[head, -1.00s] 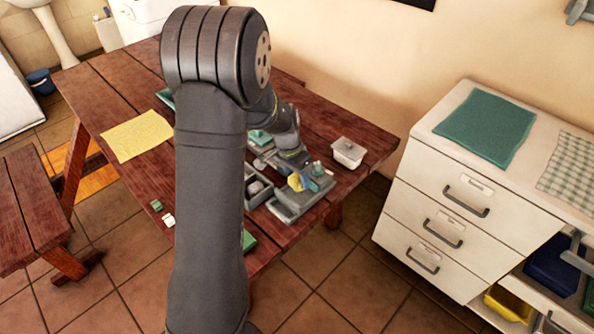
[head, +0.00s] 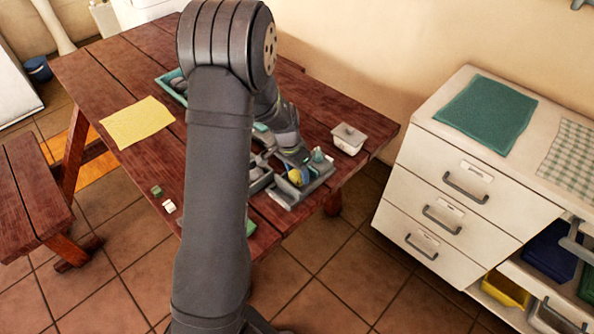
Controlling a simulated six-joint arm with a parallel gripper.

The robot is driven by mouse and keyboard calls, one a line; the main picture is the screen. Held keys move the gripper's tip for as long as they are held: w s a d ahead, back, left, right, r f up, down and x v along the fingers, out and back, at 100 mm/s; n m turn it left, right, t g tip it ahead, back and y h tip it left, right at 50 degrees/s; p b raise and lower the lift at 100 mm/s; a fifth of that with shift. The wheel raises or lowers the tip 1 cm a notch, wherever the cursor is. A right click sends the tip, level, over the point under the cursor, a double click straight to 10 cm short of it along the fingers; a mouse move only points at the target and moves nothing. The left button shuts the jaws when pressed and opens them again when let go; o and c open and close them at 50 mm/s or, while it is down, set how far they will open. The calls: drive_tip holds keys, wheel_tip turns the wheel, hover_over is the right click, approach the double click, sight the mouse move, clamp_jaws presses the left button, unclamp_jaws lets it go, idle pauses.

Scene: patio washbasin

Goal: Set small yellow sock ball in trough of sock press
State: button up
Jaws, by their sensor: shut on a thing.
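The small yellow sock ball (head: 295,177) is at my gripper (head: 297,171), low over the grey sock press (head: 289,200) near the table's right end. My gripper is shut on the ball, and its fingers are small and partly hidden in this view. The ball appears inside the outline of the press's trough, but I cannot tell whether it touches the bottom. My arm hides part of the table to the left of the press.
A white lidded box (head: 348,139) stands behind the press. A grey sectioned tray (head: 259,178) lies left of it, partly behind my arm. A teal tray (head: 172,86) and a yellow cloth (head: 138,122) lie farther left. A white drawer cabinet (head: 465,190) stands right.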

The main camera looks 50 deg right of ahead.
drive_tip(key=o, duration=1.1)
drive_tip(key=shift+c, duration=0.2)
drive_tip(key=shift+w, duration=0.1)
wheel_tip(320, 180, up, 17)
drive_tip(key=w+a, duration=0.1)
drive_tip(key=w, duration=0.1)
drive_tip(key=shift+a, duration=0.35)
drive_tip(key=f, duration=0.5)
drive_tip(key=s+d+f, duration=0.1)
drive_tip(key=f, duration=0.5)
drive_tip(key=s+f, duration=0.1)
drive_tip(key=f, duration=0.5)
drive_tip(key=shift+s+d, duration=0.1)
drive_tip(key=shift+d, duration=0.2)
drive_tip(key=shift+r, duration=0.35)
